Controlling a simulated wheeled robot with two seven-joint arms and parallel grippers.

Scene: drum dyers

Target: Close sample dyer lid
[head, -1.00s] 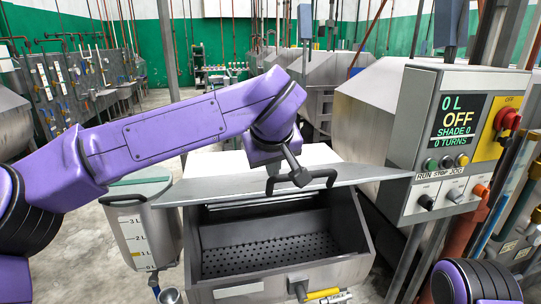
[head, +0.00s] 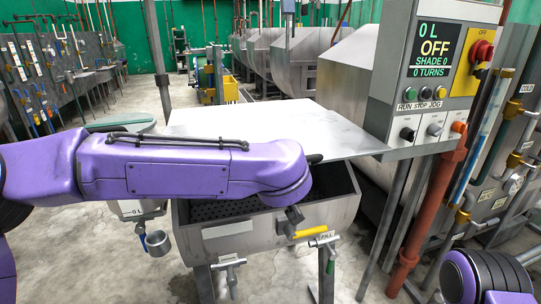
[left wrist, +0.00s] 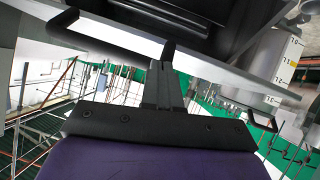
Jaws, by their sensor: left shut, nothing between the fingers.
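The sample dyer is a steel tub (head: 335,210) with a dark perforated inside. Its flat grey lid (head: 270,118) is open, its front edge raised above the tub's mouth. My left arm crosses in front and hides much of the lid's front edge and the opening. A bit of the black lid handle (head: 315,158) shows past my wrist. My right gripper is out of view.
A control panel (head: 437,60) reading OFF stands right of the lid, with a red-brown pipe (head: 430,200) below.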

